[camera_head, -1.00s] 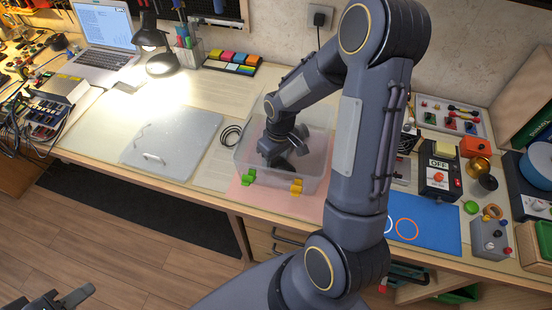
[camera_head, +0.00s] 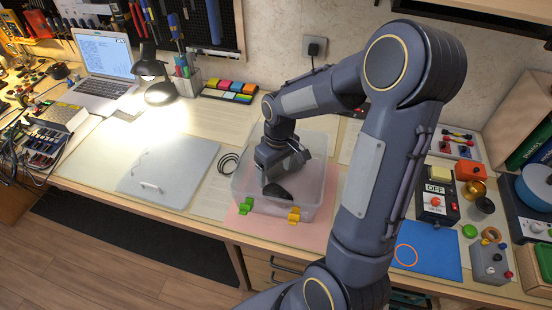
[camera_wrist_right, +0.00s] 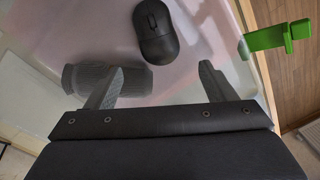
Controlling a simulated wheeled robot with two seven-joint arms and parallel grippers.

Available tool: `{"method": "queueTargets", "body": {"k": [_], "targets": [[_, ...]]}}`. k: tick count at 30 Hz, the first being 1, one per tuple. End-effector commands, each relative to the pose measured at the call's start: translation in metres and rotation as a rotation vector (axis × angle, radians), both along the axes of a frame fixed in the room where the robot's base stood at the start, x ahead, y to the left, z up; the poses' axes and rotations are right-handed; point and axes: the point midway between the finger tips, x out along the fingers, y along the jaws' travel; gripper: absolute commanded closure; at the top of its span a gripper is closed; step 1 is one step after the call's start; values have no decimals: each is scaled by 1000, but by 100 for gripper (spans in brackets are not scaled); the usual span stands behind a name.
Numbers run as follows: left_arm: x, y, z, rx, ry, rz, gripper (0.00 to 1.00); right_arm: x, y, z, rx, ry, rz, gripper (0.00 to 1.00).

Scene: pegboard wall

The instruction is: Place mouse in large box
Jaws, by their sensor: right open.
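The large box (camera_head: 240,178) is a clear bin on a pink mat, with green and yellow clips at its front. The black mouse (camera_head: 277,192) shows low inside the box, under my right gripper (camera_head: 282,174). In the right wrist view, the mouse (camera_wrist_right: 156,34) lies beyond the fingers, apart from them. My right gripper (camera_wrist_right: 160,85) is open there, with no object between its fingers. A dark rounded shape (camera_wrist_right: 134,80) shows behind one finger; I cannot tell what it is. My left gripper is out of view.
The grey lid-like panel (camera_head: 170,170) lies left of the box. A blue mat (camera_head: 430,255) and a control box with an OFF sign (camera_head: 437,202) stand to the right. A lamp (camera_head: 150,75) and a laptop (camera_head: 103,65) are at the back left.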

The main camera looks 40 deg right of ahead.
Motion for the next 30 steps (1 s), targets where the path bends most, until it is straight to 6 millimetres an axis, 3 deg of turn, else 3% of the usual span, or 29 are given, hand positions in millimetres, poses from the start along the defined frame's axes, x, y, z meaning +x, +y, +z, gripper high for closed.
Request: {"method": "queueTargets", "body": {"k": [3, 9, 14, 21, 27, 30], "targets": [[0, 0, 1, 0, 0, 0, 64, 1, -2, 23, 0, -4, 1, 23], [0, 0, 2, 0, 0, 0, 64, 0, -4, 43, 1, -3, -1, 23], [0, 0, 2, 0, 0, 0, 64, -16, 4, 67, 28, -55, -37, 23], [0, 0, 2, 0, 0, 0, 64, -83, 43, 118, 145, -246, -166, 23], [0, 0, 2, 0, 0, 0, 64, -134, 74, 130, 244, -378, -256, 23], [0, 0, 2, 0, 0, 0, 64, -148, 83, 130, 277, -417, -283, 23]]}}
